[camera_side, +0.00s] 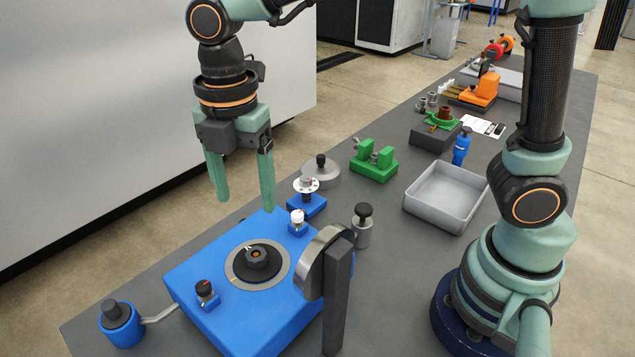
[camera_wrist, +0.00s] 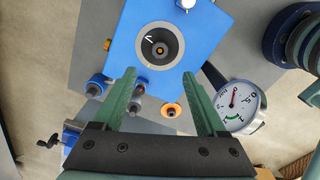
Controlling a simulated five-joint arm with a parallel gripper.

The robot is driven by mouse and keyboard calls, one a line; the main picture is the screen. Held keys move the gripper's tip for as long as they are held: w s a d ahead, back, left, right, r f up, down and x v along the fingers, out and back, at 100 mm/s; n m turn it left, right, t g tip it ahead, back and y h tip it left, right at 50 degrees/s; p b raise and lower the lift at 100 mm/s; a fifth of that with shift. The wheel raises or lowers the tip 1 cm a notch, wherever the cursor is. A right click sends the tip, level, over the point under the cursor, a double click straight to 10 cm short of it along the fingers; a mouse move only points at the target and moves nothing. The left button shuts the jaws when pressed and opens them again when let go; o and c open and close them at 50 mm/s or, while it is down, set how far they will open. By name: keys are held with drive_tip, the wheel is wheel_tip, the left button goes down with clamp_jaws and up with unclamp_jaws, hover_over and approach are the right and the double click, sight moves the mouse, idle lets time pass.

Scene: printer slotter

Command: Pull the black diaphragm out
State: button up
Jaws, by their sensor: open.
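The black diaphragm (camera_side: 240,270), a round dark disc with a raised centre knob, sits in a grey ring on top of the blue block (camera_side: 200,255). In the wrist view the diaphragm (camera_wrist: 149,56) shows from above, inside the pale ring, with a small white mark on it. My gripper (camera_side: 245,204) is open and empty, with green fingers pointing down. It hangs above the far side of the block, apart from the diaphragm. In the wrist view the fingertips (camera_wrist: 160,74) are wide apart, with the diaphragm beyond them.
A round gauge (camera_side: 321,262) on a dark post stands at the block's right side. Small knobs (camera_side: 297,218) and (camera_side: 206,292) rise from the block's top. A grey tray (camera_side: 449,222), green fixture (camera_side: 373,166) and blue-based dial (camera_side: 306,203) stand further back.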

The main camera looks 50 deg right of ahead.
sight(256, 254)
wheel_tip(256, 254, down, 12)
drive_tip(key=shift+r, duration=0.1)
idle(0.5)
